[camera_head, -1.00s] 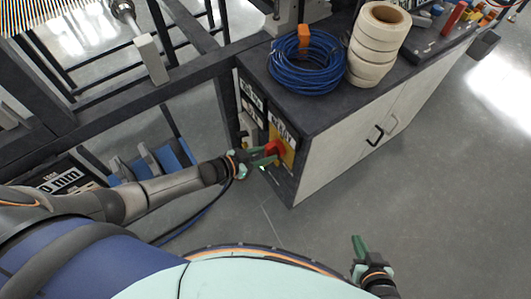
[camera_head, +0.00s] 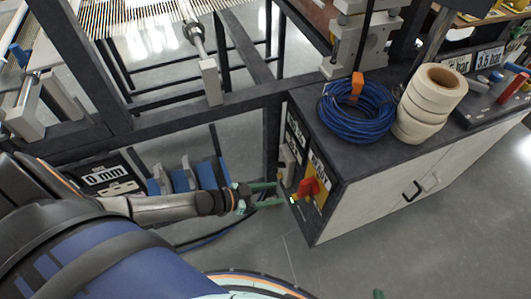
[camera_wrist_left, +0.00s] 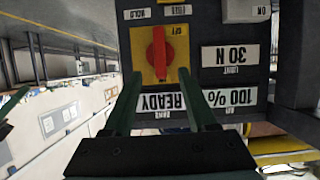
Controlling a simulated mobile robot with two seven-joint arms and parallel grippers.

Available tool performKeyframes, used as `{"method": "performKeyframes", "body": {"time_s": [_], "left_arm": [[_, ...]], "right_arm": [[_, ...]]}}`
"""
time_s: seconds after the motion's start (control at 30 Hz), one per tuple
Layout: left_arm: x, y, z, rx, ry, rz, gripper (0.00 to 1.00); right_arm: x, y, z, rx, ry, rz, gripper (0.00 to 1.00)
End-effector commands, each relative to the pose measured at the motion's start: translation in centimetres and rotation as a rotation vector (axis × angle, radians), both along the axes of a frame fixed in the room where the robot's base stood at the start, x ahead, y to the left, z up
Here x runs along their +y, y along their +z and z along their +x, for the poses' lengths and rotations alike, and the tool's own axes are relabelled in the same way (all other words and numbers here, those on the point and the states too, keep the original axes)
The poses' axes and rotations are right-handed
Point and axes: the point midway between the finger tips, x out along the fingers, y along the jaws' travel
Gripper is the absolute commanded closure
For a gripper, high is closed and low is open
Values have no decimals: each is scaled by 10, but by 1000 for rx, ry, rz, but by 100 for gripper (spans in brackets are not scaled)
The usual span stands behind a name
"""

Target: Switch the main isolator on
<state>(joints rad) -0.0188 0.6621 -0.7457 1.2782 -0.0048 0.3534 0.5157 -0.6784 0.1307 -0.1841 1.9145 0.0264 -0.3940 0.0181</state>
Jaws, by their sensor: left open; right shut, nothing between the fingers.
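The main isolator is a red rotary handle (camera_head: 309,187) on a yellow plate at the end of the grey cabinet. In the left wrist view the picture is upside down; the red handle (camera_wrist_left: 158,52) stands lengthwise up and down on its yellow plate, with an OFF mark near it. My left gripper (camera_head: 281,193) is open and just left of the handle, apart from it. Its two green fingers (camera_wrist_left: 158,78) frame the handle's near end in the left wrist view, with nothing between them. Of my right gripper (camera_head: 378,294) only a green tip shows at the bottom edge.
The isolator panel carries READY, 100 % and 30 N displays (camera_wrist_left: 230,57). On the cabinet top are a blue cable coil (camera_head: 357,108) and a stack of white tape rolls (camera_head: 428,104). A dark frame post (camera_head: 272,140) stands left of the panel. Grey floor in front is clear.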

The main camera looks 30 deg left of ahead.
Motion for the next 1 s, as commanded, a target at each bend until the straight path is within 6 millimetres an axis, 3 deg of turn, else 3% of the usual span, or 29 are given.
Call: {"method": "performKeyframes", "body": {"time_s": [0.2, 0.77, 0.87, 1.0], "left_arm": [[12, 8, -15, 0, 0, 0, 43], [13, 9, -16, -1, 0, -1, 43], [3, 8, -20, 5, 12, -8, 43], [-36, 11, -38, 39, 92, -27, 43]], "right_arm": [[0, 3, 0, 0, 0, 0, 100], [0, 2, 0, 1, 0, 0, 100], [0, 3, 0, 1, 0, 0, 100], [0, 4, 0, 1, 0, 0, 100]]}}
